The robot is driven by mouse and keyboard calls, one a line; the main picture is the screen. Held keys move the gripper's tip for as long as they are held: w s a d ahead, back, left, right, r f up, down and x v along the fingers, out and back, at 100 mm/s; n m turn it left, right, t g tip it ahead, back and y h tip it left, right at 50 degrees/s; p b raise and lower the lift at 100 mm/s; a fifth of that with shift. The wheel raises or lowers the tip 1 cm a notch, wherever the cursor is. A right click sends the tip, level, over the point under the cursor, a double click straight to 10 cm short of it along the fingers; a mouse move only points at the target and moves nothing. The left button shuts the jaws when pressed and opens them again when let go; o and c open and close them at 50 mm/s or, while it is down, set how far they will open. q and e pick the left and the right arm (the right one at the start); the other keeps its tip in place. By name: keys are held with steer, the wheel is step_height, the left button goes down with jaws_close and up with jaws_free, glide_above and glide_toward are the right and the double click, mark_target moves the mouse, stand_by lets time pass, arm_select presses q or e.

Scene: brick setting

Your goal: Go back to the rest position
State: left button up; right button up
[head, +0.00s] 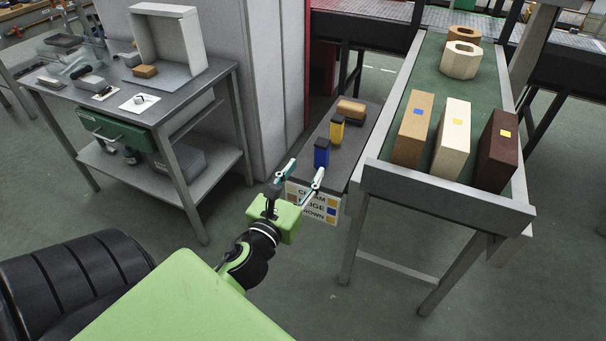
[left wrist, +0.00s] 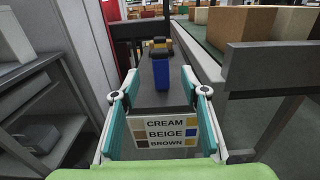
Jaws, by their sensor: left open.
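My left gripper (head: 302,178) is open and empty in the head view, in front of the small dark shelf. In the left wrist view its two teal fingers (left wrist: 160,105) stand apart, with nothing between them but the background. A blue block with a dark top (head: 321,153) stands on the shelf just beyond the fingertips. It also shows in the left wrist view (left wrist: 160,68), apart from the fingers. My right gripper is in neither view.
The dark shelf (head: 349,164) also bears a yellow block (head: 337,130) and a brown block (head: 350,110). A sign (head: 318,208) hangs at its front. A green-topped table (head: 375,183) with cream, tan and brown blocks stands right. A grey workbench (head: 187,105) stands left.

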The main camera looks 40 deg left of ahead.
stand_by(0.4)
arm_select(q)
steer(key=s+d+f+n+g+h, duration=0.1)
steer(key=s+d+f+n+g, duration=0.3)
steer(key=f, duration=0.8)
steer(key=s+a+f+n+g+h, duration=0.15)
steer(key=f+n, duration=0.35)
steer(key=f, duration=0.7)
steer(key=s+d+f+n+g, duration=0.3)
steer(key=f+n, duration=0.2)
steer(key=f, duration=0.8)
steer(key=s+d+f+n+g, duration=0.2)
steer(key=s+f+n, duration=0.3)
steer(key=s, duration=0.5)
steer(key=s+d+f+n+g+h+p, duration=0.1)
steer(key=s+d+f+n+g, duration=0.1)
steer(key=s+f+n, duration=0.4)
steer(key=s+d+f+n+g+h, duration=0.1)
steer(key=s+f+n+g, duration=0.3)
steer(key=s+f, duration=0.6)
steer(key=s+n, duration=0.1)
steer(key=s, duration=0.5)
steer(key=shift+d+n, duration=0.3)
steer(key=shift+d, duration=0.1)
